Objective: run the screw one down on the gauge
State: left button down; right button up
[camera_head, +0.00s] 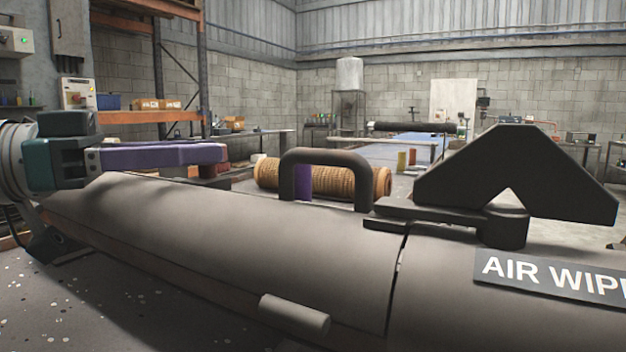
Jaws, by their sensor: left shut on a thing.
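My left gripper (80,155), with a teal body and dark jaws, comes in from the left. It is shut on a long purple bar (165,154), which points right and sits just above the grey cylindrical housing. The bar's right end is apart from the black handle (325,158) in the picture. I cannot make out a screw, or tell whether the purple bar is the gauge. My right gripper is not in view.
The grey housing (200,225) fills the foreground, with a sign reading "AIR WIP" (545,275) cut off at the right. A large black notched plate (490,175) stands above it. A brown mesh roll (345,180) and benches lie behind. Shelving (150,118) is at the left.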

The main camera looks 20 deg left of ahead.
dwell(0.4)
pick_arm(q)
jog(key=shift+c, duration=2.2)
grip_release()
jog(key=shift+s+a+r, duration=0.1)
jog(key=shift+s, duration=0.05)
jog(key=p+v, duration=0.2)
jog(key=shift+a+r+p, duration=0.1)
jog(key=shift+r+p, duration=0.1)
jog(key=shift+p, duration=0.1)
jog(key=p+v, duration=0.2)
jog(key=v, duration=0.5)
jog(key=shift+a+f, duration=0.2)
jog(key=shift+f, duration=0.05)
jog(key=shift+s, duration=0.15)
